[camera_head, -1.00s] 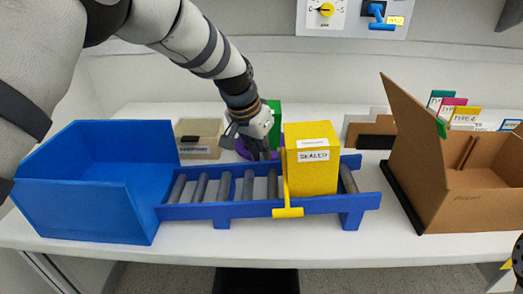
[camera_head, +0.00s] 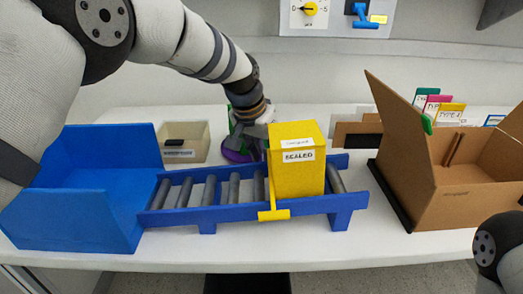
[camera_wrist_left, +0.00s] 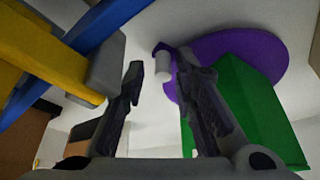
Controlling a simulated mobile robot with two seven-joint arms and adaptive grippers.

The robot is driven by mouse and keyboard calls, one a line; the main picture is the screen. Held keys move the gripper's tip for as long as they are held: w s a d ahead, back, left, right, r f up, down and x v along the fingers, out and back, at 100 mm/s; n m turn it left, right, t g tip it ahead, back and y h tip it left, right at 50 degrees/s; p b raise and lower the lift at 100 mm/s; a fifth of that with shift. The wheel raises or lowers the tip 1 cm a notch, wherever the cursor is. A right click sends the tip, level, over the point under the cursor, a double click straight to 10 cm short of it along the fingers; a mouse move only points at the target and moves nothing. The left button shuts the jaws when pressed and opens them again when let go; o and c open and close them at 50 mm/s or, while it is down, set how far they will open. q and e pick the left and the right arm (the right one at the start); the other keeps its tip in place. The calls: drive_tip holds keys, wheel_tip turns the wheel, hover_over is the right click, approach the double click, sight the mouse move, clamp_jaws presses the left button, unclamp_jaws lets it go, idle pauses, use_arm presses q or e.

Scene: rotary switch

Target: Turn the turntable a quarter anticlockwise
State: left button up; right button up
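The purple turntable (camera_head: 236,156) lies on the table behind the roller conveyor, mostly hidden by my left arm. In the left wrist view it is a purple disc (camera_wrist_left: 215,45) with a green block (camera_wrist_left: 255,110) on it. A short pale peg (camera_wrist_left: 163,66) shows at the disc's edge, beside a small purple piece. My left gripper (camera_head: 258,150) points down behind the conveyor, partly hidden by the yellow box. In the left wrist view its fingers (camera_wrist_left: 160,78) are apart, with the peg showing between the tips; I cannot tell whether they touch it. My right gripper is out of view.
The yellow box marked SEALED (camera_head: 297,175) stands on the blue roller conveyor (camera_head: 225,213), close to my left gripper. A blue bin (camera_head: 75,215) is at the left, a beige tray (camera_head: 187,143) behind it. An open cardboard box (camera_head: 455,185) stands at the right.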

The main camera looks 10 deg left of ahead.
use_arm(q)
drive_tip(key=v, duration=1.2)
drive_tip(key=shift+s+a, duration=0.1)
drive_tip(key=shift+c, duration=0.5)
